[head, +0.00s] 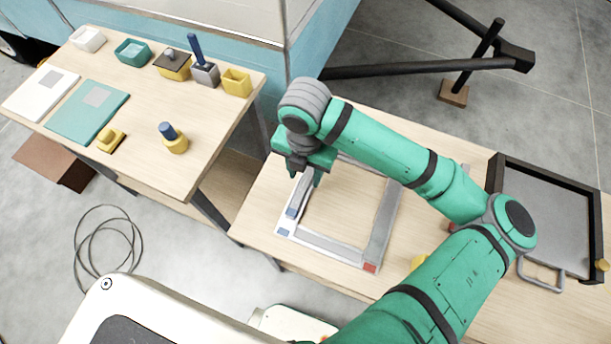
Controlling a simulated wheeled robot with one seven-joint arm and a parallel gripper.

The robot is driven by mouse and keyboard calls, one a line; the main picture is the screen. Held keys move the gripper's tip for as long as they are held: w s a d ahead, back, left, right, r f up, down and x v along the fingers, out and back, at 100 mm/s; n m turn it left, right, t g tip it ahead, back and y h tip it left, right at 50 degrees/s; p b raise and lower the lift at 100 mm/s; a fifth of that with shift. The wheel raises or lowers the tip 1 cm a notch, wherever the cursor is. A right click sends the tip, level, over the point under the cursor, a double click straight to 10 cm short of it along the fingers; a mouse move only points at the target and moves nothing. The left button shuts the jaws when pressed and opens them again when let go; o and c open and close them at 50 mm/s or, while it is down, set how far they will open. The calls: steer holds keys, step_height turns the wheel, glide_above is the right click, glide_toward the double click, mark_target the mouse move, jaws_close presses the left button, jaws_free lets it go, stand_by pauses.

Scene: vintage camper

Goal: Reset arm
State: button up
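My green arm reaches over the wooden workbench from the lower right. My gripper (304,174) points down above the left side of a grey and white rectangular frame (335,247) lying on the bench. Two green fingers show partly, over or beside the frame's left bar; I cannot tell whether they touch it or how far apart they are. The frame has a red corner block (370,267) and blue marks (283,232) at its near left corner.
A dark-rimmed tray (549,215) with a handle lies at right. The left table (160,95) holds several small containers, a white board (40,92) and a teal board (88,112). A gap separates the tables. A cable coil (103,248) lies on the floor.

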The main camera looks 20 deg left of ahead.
step_height(320, 180, up, 8)
stand_by(0.4)
